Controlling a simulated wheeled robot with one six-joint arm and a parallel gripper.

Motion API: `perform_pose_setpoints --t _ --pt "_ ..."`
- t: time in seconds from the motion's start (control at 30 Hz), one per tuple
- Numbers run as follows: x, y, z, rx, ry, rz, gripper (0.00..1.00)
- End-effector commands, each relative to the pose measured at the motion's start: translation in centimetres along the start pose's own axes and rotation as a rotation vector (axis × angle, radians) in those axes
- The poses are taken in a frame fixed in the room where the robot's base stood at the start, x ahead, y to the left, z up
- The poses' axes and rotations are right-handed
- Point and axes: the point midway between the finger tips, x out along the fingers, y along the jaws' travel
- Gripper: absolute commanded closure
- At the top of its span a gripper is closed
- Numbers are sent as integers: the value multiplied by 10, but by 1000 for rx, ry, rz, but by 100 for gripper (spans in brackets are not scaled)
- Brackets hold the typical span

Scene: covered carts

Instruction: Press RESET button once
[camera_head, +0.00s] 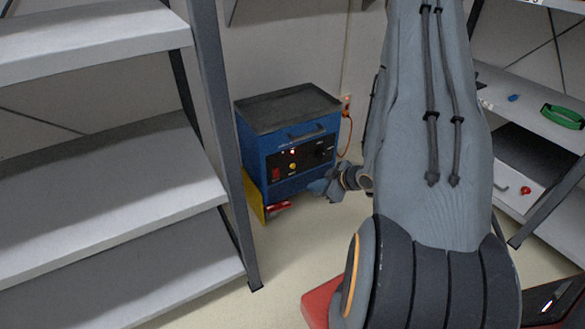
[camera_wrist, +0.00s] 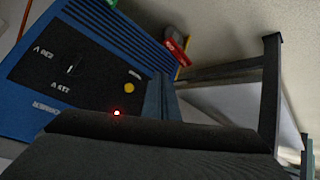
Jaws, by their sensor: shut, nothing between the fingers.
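A blue charger unit (camera_head: 257,146) with a dark top stands on the floor beyond the left shelf. Its black front panel carries a yellow round button (camera_head: 292,166), a red switch (camera_head: 275,174), small red lights and a dark knob. No RESET label is legible. My gripper (camera_head: 318,187) is shut and empty, low in front of the panel, to the right of and below the button in the picture. In the wrist view the yellow button (camera_wrist: 129,88) is clear, just left of my shut fingers (camera_wrist: 160,97). The fingers appear apart from the button.
A grey shelf rack (camera_head: 110,170) stands close on the left, its upright (camera_head: 225,150) near the charger. A yellow piece (camera_head: 254,197) and a red object (camera_head: 278,206) are low at the charger's base. An orange cable (camera_head: 347,140) hangs right. Another shelf (camera_head: 530,115) stands right.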

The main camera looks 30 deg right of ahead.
Motion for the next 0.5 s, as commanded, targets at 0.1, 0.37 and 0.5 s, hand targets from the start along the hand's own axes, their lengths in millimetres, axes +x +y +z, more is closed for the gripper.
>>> perform_pose_setpoints --t 0.1,0.37,0.5 --pt "0 0 0 0 -1 0 100" --pt "7 4 -4 -2 -1 0 100" --pt "18 12 -12 -3 -2 0 100"
